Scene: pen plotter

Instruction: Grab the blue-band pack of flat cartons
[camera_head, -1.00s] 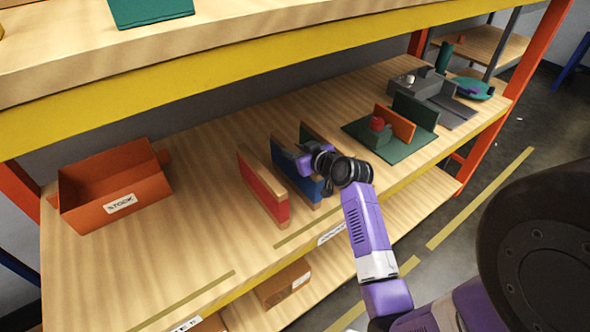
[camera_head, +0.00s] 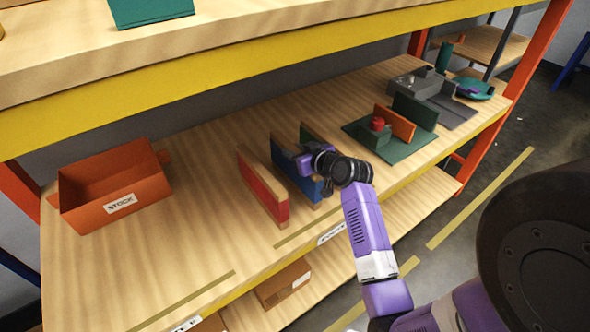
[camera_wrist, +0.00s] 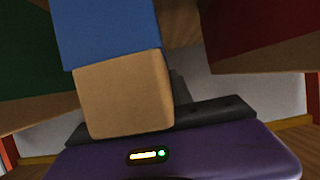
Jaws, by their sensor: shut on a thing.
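The blue-band pack of flat cartons (camera_head: 284,164) stands on edge on the middle shelf, between a red-band pack (camera_head: 262,185) on its left and a green-band pack (camera_head: 306,134) on its right. My gripper (camera_head: 311,172) is at the pack's right side near its front end, shut on it; the fingertips are mostly hidden. In the wrist view the blue band and the bare tan carton end (camera_wrist: 122,97) fill the space in front of the purple gripper body (camera_wrist: 170,150). The pack appears to rest on the shelf.
An orange box labelled STOCK (camera_head: 115,188) stands at the left of the shelf. A dark green fixture (camera_head: 395,150) with an orange plate and red knob stands to the right. The yellow-edged upper shelf (camera_head: 200,70) overhangs. Bare wood lies between the box and packs.

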